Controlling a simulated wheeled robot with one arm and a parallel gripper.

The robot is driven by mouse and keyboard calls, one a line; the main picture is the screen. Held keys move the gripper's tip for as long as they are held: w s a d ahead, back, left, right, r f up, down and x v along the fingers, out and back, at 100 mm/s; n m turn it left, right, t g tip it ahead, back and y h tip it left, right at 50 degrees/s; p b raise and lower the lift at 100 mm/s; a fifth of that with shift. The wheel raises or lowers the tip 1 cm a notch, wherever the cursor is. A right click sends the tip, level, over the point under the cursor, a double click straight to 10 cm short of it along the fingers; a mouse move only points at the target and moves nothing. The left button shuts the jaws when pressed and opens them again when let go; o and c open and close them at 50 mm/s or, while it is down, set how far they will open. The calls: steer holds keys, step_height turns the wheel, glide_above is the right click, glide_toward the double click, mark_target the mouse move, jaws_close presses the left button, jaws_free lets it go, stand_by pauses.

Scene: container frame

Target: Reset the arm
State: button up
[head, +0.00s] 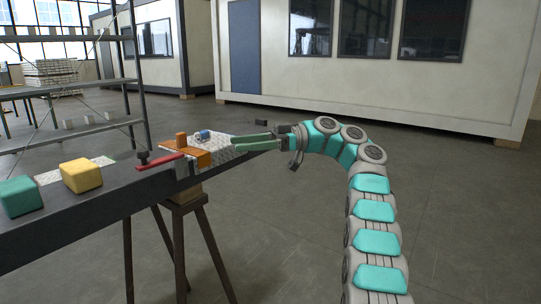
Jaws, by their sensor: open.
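My arm rises from the lower right and bends left at its top, in teal and grey segments. My gripper (252,141) is at its end, with two green fingers pointing left and a gap between them. Nothing shows between the fingers. The fingertips are at the right end of the dark bench beam (95,207), by a pale patterned plate (222,151). I cannot tell how high above the plate they are.
A teal block (19,197), a yellow block (81,176), a red-handled clamp (160,162), an orange piece (198,158) and a small blue-and-white item (203,135) are on the beam. Trestle legs (180,240) stand below. A metal shelf (70,90) is at left. The floor at right is clear.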

steer(key=s+f+m+t+h, duration=0.2)
steer(key=s+f+m+h, duration=0.2)
steer(key=s+f+m, duration=0.3)
steer(key=s+f+m+t+h, duration=0.25)
steer(key=s+f+m, duration=0.25)
steer(key=s+m, duration=0.4)
steer(key=s+d+f+m+h, duration=0.2)
steer(key=s+d+f, duration=0.3)
steer(key=s, duration=0.5)
steer(key=s+d+f+m+h, duration=0.1)
steer(key=s+d+f+h, duration=0.4)
steer(key=s+d, duration=0.4)
steer(key=s+d+f+m+h, duration=0.2)
steer(key=s+d+f, duration=0.4)
steer(key=s, duration=0.6)
steer(key=shift+d+f+m+g+h, duration=0.3)
steer(key=shift+d+f+g+h, duration=0.1)
steer(key=shift+f+h, duration=0.4)
